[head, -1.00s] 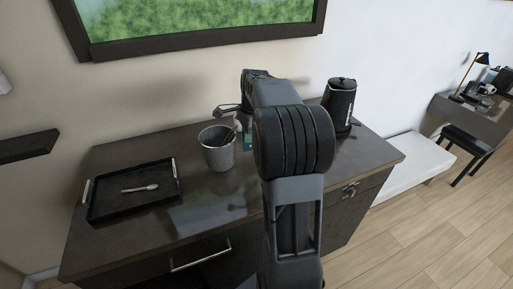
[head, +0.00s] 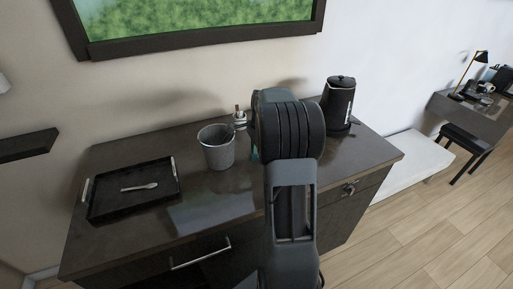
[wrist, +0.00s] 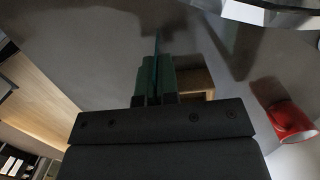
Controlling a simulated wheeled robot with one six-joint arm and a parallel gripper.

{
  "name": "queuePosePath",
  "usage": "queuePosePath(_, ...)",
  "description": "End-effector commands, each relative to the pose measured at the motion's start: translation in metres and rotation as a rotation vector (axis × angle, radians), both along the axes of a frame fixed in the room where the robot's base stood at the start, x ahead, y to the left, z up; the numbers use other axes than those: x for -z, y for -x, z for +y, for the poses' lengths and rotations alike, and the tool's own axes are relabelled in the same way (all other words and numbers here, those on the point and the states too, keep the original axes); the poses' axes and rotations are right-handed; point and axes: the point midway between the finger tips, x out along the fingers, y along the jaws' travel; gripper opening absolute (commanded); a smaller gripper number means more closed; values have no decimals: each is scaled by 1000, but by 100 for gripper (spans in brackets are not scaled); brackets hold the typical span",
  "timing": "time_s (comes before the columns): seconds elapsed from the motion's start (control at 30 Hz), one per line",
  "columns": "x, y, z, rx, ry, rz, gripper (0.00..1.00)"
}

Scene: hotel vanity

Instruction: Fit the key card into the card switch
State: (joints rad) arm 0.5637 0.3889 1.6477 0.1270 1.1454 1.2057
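In the wrist view my gripper (wrist: 156,88) points at the dark vanity top. A thin teal-green piece (wrist: 157,48), seen nearly edge-on and probably the key card, stands out between the fingers, which look closed on it. In the head view the arm hides the gripper; a small teal patch (head: 254,154) shows at the arm's left edge. A small brown block (wrist: 196,82) lies just beyond the gripper, partly hidden by it. I cannot tell whether it is the card switch, and I see no clear card switch in the head view.
On the vanity (head: 215,210) stand a grey bin (head: 217,153), a black tray (head: 110,206) with a spoon (head: 140,187), and a black kettle (head: 338,103). A small holder (head: 239,120) is behind the bin. A red object (wrist: 288,121) lies right of my gripper. The front middle is clear.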

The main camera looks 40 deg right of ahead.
Motion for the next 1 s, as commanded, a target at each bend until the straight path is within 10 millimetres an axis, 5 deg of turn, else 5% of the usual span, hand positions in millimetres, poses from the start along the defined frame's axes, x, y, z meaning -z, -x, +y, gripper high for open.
queuePosePath(0.23, 4, 0, 0, 0, 0, 0, 0)
queuePosePath(0.5, 2, 0, 0, 0, 0, 0, 27)
queuePosePath(0.77, 0, 0, 0, 0, 0, -1, 27)
queuePosePath(1.0, -29, 0, -4, 1, 3, -4, 27)
